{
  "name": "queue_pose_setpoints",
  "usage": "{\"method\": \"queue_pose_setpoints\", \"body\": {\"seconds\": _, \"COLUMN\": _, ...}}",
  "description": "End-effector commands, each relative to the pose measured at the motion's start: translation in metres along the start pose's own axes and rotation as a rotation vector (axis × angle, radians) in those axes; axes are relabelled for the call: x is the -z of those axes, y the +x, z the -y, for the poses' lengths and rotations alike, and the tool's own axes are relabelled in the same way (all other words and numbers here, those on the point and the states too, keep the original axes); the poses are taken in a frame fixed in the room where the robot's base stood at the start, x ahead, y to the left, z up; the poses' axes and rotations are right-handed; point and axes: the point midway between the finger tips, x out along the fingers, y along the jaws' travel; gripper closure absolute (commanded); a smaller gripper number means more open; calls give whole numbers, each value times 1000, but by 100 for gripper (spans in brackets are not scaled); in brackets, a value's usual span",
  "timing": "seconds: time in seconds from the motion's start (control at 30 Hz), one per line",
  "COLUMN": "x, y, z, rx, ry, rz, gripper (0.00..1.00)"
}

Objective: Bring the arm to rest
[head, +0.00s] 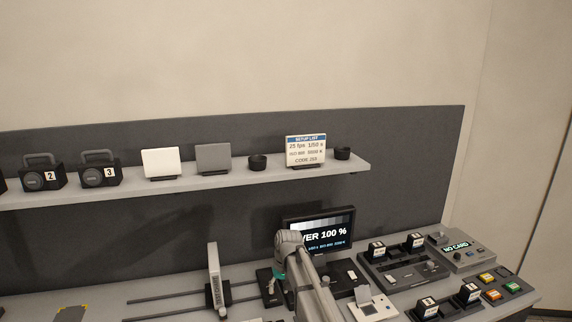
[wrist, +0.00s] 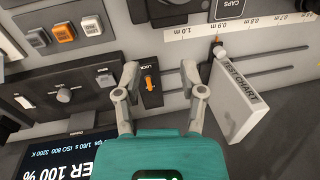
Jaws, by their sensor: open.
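My arm reaches over the bench in the head view, and its end (head: 281,268) is near the monitor, with the fingertips hidden there. In the wrist view my gripper (wrist: 161,75) has its two fingers apart with nothing held between them. A black lock block with an orange lever (wrist: 150,84) shows between and beyond the fingers. A white test chart plate (wrist: 238,103) stands just right of the right finger, and it also shows in the head view (head: 215,276). I cannot tell whether the finger touches it.
A monitor (head: 322,228) stands behind the arm. A shelf (head: 220,182) above carries numbered black boxes, cards and small cups. Control panels with black numbered blocks and a NO CARD unit (head: 455,250) fill the bench's right side. Rails (head: 165,299) run left of the chart.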

Motion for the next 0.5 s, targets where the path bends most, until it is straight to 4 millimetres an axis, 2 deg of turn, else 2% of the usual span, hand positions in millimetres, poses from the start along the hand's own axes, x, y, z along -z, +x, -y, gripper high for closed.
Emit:
{"method": "queue_pose_setpoints", "body": {"seconds": 0.27, "x": -44, "y": 34, "z": -37, "rx": -28, "ry": 39, "rz": -6, "gripper": 48}}
{"method": "queue_pose_setpoints", "body": {"seconds": 0.5, "x": -95, "y": 69, "z": -76, "rx": -62, "ry": 85, "rz": -12, "gripper": 48}}
